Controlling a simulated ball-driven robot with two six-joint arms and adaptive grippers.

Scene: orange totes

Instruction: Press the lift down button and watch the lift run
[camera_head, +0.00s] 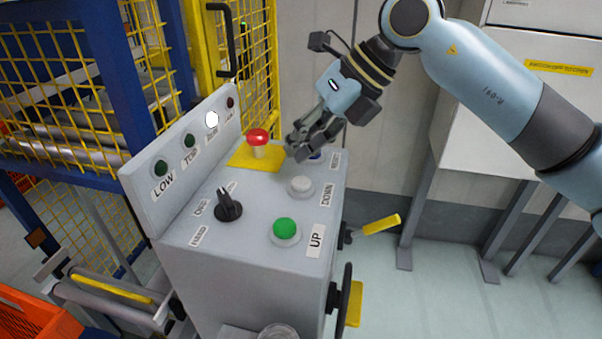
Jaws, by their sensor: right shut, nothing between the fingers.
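The grey control box (180,238) stands in the middle of the view. On its top are the green UP button (285,228), the white DOWN button (301,185) beside its DOWN label (327,195), and a blue button (315,155) partly hidden by my gripper. A red mushroom button (257,138) sits on a yellow plate. A black selector knob (228,204) is at the left. My right gripper (296,149) is shut and empty above the far part of the panel, behind the DOWN button. Whether it touches the panel I cannot tell. My left gripper is not in view.
The raised back panel has LOW (160,168) and TOP (190,141) lamps, both dark green, and a lit white lamp (211,119). A blue and yellow mesh cage (70,75) stands behind left. An orange tote (35,318) is at lower left. Floor at right is clear.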

